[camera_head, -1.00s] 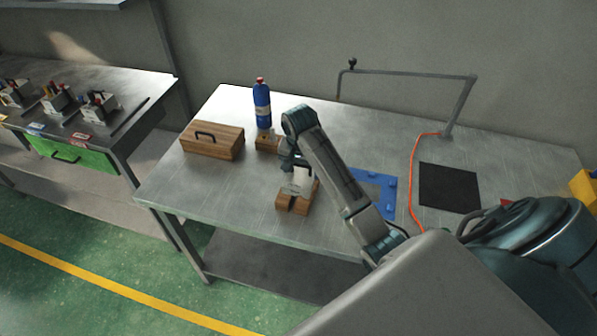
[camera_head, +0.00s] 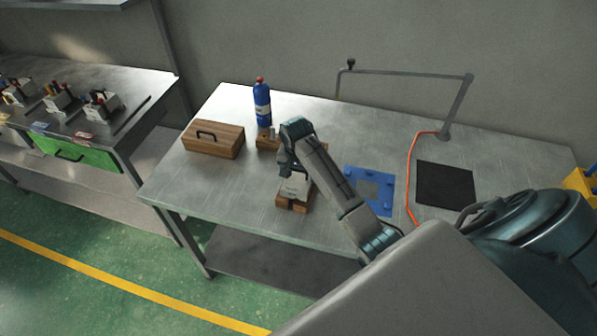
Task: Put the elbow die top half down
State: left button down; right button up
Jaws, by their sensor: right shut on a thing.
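My right gripper (camera_head: 291,172) points down over the front middle of the table and is shut on a light grey block, which looks like the elbow die top half (camera_head: 295,187). The grey block is just over or on a small wooden block (camera_head: 293,206) near the table's front edge. The gripper and arm partly hide the grey block, and I cannot tell whether it touches the wood. My left gripper is not in view.
On the metal table (camera_head: 240,205) stand a wooden box with a black handle (camera_head: 228,144), a blue bottle (camera_head: 262,103) and a small wooden stand (camera_head: 265,144). A blue frame (camera_head: 385,206), an orange cable (camera_head: 411,185) and a black mat (camera_head: 446,185) lie to the right.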

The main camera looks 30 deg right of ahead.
jog(key=shift+f, duration=0.3)
jog(key=o, duration=1.3)
jog(key=shift+c, duration=0.2)
jog(key=shift+o, duration=1.4)
jog(key=shift+r, duration=0.1)
